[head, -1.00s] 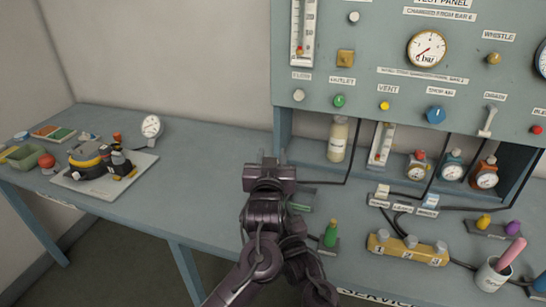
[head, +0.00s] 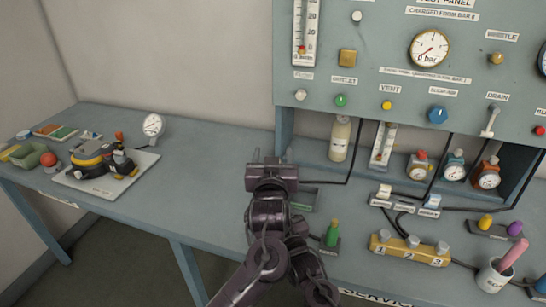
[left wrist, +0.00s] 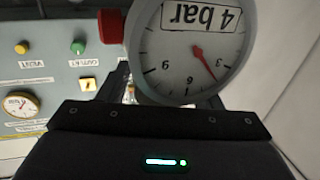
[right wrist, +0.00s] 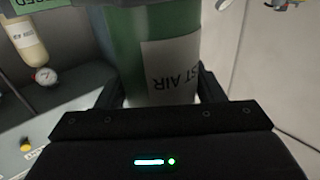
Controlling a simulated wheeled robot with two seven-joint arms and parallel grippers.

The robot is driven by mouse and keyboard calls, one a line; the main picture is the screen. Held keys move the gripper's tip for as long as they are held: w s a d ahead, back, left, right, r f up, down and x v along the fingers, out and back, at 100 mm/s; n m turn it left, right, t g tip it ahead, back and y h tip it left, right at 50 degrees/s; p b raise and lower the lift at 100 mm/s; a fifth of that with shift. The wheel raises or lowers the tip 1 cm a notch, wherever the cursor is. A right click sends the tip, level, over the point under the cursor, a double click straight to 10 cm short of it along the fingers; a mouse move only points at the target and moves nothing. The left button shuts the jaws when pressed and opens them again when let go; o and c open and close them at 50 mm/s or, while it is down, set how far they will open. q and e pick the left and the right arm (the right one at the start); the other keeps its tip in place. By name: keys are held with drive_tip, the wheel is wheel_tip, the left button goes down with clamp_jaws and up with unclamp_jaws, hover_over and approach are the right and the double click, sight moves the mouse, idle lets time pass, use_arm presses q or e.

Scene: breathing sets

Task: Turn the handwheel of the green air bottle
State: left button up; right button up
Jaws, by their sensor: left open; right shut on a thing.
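The green air bottle (right wrist: 123,55) fills the middle of the right wrist view, with a white label partly reading "ST AIR" upside down. My left gripper (head: 270,165) is open above the bench, left of the panel's lower shelf. In the left wrist view, a round gauge (left wrist: 190,55) marked "4 bar" stands close before my left gripper (left wrist: 175,95), with a red part (left wrist: 111,26) at its side.
The panel (head: 400,85) with knobs and gauges stands at the right. A numbered yellow manifold (head: 408,249) and a cup (head: 494,275) are on the bench's right part. A tray (head: 78,182) with a mask lies at the left. Bare bench (head: 205,165) lies between.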

use_arm(q)
drive_tip(key=s, duration=1.2)
drive_tip(key=shift+a, duration=0.2)
use_arm(e)
drive_tip(key=o, duration=1.8)
drive_tip(key=shift+c, duration=0.2)
